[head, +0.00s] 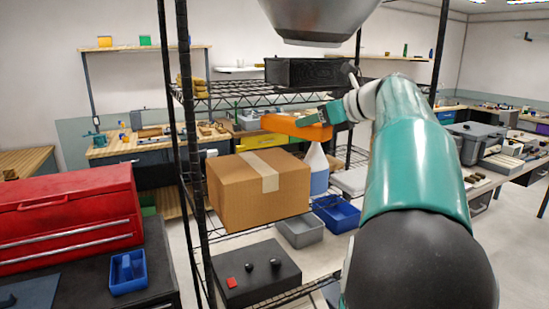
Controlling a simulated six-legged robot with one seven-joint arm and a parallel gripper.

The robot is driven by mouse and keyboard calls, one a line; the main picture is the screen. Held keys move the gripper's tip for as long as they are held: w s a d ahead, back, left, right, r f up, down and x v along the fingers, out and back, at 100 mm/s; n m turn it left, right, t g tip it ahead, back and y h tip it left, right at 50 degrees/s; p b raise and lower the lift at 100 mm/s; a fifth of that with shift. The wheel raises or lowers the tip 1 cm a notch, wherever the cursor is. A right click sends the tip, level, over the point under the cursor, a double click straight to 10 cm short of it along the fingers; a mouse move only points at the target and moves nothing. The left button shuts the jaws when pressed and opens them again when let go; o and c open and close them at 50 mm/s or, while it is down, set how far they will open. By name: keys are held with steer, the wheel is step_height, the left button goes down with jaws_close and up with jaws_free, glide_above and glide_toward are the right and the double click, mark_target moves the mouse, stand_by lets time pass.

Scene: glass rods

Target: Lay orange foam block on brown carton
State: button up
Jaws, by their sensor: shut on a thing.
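The brown carton (240,198) stands on a wire shelf of the black rack, closed, with a pale tape strip over its top and front. The orange foam block (292,127) is held in the air above and behind the carton's right part, with a gap between them in the picture. My gripper (327,115) is shut on the block's right end. My teal arm reaches in from the right. The fingertips are small here and partly hidden by the block.
Black rack posts (190,150) stand left of the carton. A spray bottle (318,168) and blue bin (338,213) sit to its right. A black case (303,72) lies on the shelf above. A red toolbox (68,208) stands at left. The carton's top looks clear.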

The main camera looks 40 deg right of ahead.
mark_target(297, 137)
steer(key=w, duration=0.1)
steer(key=w+a+f, duration=0.2)
steer(key=shift+w, duration=0.15)
steer(key=w+a+f, duration=0.2)
steer(key=w+f, duration=0.2)
steer(key=f, duration=0.4)
steer(key=shift+a+f, duration=0.2)
steer(key=shift+f, duration=0.2)
steer(key=o, duration=1)
steer(key=v, duration=1.2)
